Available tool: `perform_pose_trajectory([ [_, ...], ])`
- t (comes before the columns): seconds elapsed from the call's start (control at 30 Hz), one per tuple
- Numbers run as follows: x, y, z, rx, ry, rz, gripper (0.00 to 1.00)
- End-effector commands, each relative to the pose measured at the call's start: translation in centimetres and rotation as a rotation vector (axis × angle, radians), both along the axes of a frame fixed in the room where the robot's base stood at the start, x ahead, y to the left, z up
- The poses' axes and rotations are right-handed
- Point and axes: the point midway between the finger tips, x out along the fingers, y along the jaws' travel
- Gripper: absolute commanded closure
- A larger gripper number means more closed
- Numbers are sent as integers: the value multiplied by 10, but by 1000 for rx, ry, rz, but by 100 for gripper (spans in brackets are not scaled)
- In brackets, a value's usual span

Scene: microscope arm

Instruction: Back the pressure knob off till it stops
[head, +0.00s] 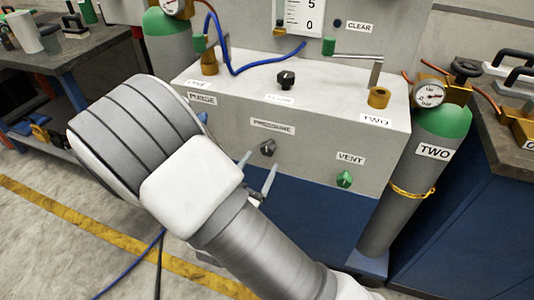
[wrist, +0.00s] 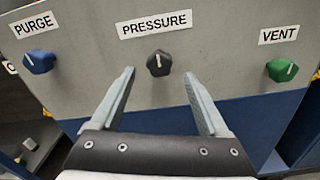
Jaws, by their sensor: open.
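The pressure knob (head: 268,147) is a small dark grey knob on the front face of the grey panel box, under the PRESSURE label (head: 272,126). In the wrist view the knob (wrist: 159,63) has a white pointer line that points about straight up. My gripper (head: 259,176) is open and empty, just below and in front of the knob. In the wrist view my gripper (wrist: 158,80) has its two fingers spread to either side below the knob. The fingertips appear apart from it.
The blue purge knob (wrist: 39,61) is left of the pressure knob, and the green vent knob (wrist: 282,69) is right. A black flow knob (head: 286,80) is on top of the box. Gas cylinder TWO (head: 421,165) with its gauge stands at the right.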

Motion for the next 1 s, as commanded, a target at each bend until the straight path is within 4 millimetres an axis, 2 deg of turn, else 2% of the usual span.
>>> perform_pose_trajectory([
  [0.1, 23, -9, -2, 1, -2, -3, 22],
  [0.3, 48, -18, -1, 2, -1, -1, 22],
  [0.47, 55, -20, 0, 1, 0, 0, 22],
  [0.7, 56, -20, 0, 0, 0, 0, 22],
  [0.77, 56, -20, 0, 0, 0, 0, 29],
  [1.0, 56, -20, 0, 0, 0, 0, 72],
])
